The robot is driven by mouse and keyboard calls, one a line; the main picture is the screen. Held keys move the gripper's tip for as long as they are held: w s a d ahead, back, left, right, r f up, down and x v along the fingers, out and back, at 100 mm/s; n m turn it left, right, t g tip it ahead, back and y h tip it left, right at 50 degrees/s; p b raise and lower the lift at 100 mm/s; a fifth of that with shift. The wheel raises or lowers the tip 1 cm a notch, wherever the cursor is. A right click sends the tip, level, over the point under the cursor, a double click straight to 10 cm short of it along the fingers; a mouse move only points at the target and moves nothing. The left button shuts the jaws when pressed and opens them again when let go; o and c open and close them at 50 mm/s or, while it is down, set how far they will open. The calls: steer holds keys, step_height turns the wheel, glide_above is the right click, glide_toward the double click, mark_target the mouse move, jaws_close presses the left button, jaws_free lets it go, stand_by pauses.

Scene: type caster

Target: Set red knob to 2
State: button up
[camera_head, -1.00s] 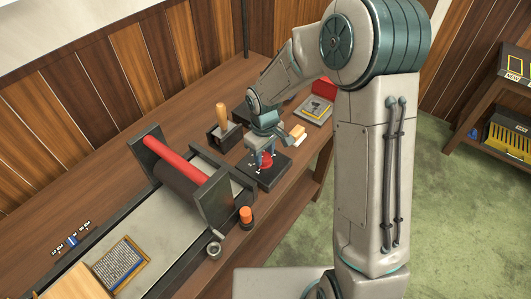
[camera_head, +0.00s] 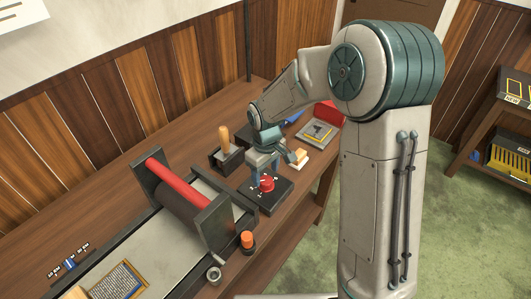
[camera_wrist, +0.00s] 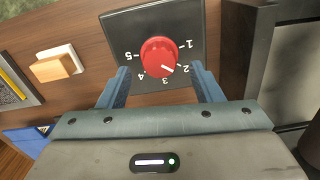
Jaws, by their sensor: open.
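The red knob (camera_head: 267,184) sits on a black square dial plate (camera_head: 281,194) on the bench. In the wrist view, the red knob (camera_wrist: 157,52) has the numbers 1 to 5 around it. Its white mark points to the lower right, seemingly between 2 and 3, nearer which I cannot tell. My gripper (camera_head: 262,168) is at the knob's far side in the head view. In the wrist view, my gripper (camera_wrist: 161,70) is open, one finger on each side of the knob's lower edge, with visible gaps and nothing held.
A press with a red roller (camera_head: 168,172) stands left of the dial. An orange-topped knob (camera_head: 247,239) is in front. A wooden-handled tool (camera_head: 223,138) stands behind left. A block (camera_head: 299,156) and a framed plate (camera_head: 318,131) lie behind right.

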mark_target(268, 181)
step_height(268, 181, up, 11)
steer(key=shift+r+b, duration=0.15)
steer(key=shift+b, duration=0.25)
steer(key=shift+s, duration=0.1)
steer(key=s+d+r+m+t, duration=0.1)
steer(key=s+d+r+m, duration=0.1)
steer(key=s+d+m, duration=0.2)
steer(key=s+d+r+m+t, duration=0.1)
steer(key=s+d+m, duration=0.4)
steer(key=s+d, duration=0.5)
steer(key=s+t, duration=0.1)
steer(key=s, duration=0.4)
steer(key=shift+s+r, duration=0.15)
steer(key=shift+r, duration=0.25)
steer(key=shift+d, duration=0.1)
